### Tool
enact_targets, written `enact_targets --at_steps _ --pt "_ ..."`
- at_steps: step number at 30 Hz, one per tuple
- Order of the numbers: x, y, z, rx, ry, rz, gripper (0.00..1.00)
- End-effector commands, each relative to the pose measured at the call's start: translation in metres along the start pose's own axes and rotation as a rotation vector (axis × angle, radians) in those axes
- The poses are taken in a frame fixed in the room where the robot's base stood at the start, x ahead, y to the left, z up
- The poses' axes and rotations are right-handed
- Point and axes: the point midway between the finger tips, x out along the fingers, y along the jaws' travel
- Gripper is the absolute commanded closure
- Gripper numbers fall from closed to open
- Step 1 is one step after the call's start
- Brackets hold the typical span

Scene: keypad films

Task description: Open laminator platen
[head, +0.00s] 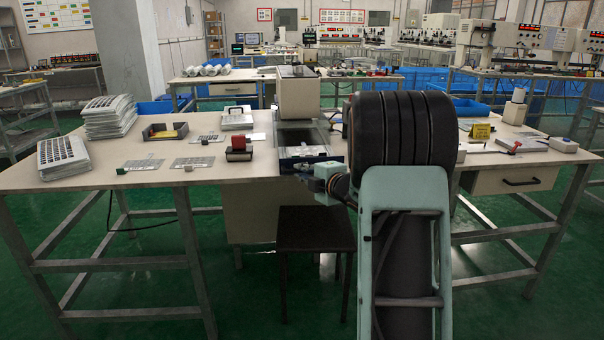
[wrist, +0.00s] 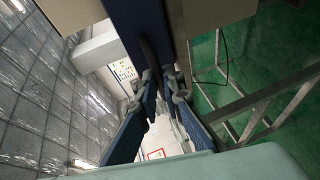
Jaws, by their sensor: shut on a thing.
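The laminator (head: 298,97) stands at the middle of the long table, a beige box with a low dark flat section in front. In the wrist view the blue fingers (wrist: 164,82) are closed in around a dark handle-like part (wrist: 151,48) at the platen's edge. The exact contact is partly hidden by the fingers, and my arm hides the table to the right.
A red-and-black stamp-like block (head: 239,149) stands left of the laminator. Flat keypad sheets (head: 192,163), an open tray (head: 165,132) and stacked films (head: 109,117) lie farther left. A dark stool (head: 315,228) stands below the table's front edge.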

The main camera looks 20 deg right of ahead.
Motion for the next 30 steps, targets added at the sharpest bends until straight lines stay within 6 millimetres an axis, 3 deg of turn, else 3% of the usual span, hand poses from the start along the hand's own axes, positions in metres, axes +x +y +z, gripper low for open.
enact_targets --at_steps 4,5,6,17,20,30 --pt "0.000 0.001 0.000 0.000 0.000 0.001 1.00" --pt "0.000 0.001 0.000 0.000 0.000 0.001 0.89" --pt "0.000 0.001 0.000 0.000 0.000 0.001 0.84" --pt "-0.004 0.001 0.000 0.000 -0.001 0.001 0.84" --pt "-0.016 0.001 0.001 -0.001 -0.002 0.000 0.84" --pt "-0.087 0.002 0.001 0.000 -0.003 0.003 0.84"
